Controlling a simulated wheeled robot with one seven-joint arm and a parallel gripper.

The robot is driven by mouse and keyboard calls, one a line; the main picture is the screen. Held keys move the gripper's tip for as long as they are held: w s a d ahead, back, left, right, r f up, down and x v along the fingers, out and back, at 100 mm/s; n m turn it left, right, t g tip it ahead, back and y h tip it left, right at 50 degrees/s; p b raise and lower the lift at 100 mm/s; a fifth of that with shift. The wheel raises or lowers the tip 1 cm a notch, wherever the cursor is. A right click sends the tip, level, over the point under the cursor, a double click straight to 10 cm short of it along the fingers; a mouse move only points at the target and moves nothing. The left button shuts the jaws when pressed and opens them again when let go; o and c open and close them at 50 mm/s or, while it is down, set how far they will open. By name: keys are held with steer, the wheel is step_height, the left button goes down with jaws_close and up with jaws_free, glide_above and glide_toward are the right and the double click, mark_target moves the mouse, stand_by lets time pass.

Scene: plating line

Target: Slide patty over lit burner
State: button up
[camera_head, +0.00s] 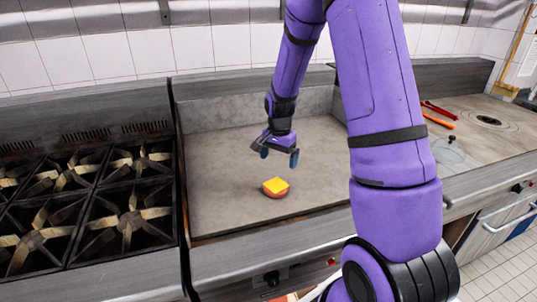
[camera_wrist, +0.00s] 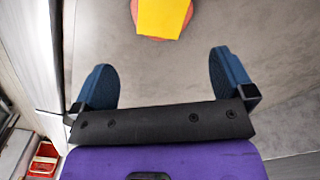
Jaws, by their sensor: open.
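The patty (camera_head: 275,193) lies on the flat grey griddle plate (camera_head: 222,180), with a square yellow slice like cheese (camera_head: 274,185) on top. My gripper (camera_head: 279,156) is open and empty, above the plate and a little behind the patty. In the wrist view the two blue fingertips (camera_wrist: 165,80) stand wide apart. There the patty's reddish edge (camera_wrist: 186,22) and the yellow slice (camera_wrist: 162,15) show at the top edge, beyond the fingers and partly cut off. The burners (camera_head: 130,218) with star-shaped grates stand left of the plate; I see no flame on them.
A raised metal edge (camera_head: 181,160) divides the burners from the griddle plate. A tiled wall (camera_head: 205,48) rises behind. Red and orange-handled tools (camera_head: 438,121) lie on the counter at right. The plate around the patty is clear.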

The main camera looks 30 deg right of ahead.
mark_target(278, 183)
steer(key=shift+w+f, duration=0.2)
steer(key=shift+f, duration=0.05)
steer(key=shift+f, duration=0.1)
step_height(278, 183, down, 11)
steer(key=shift+r, duration=0.2)
stand_by(0.5)
steer(key=c, duration=0.6)
steer(key=shift+c, duration=0.3)
steer(key=shift+d, duration=0.15)
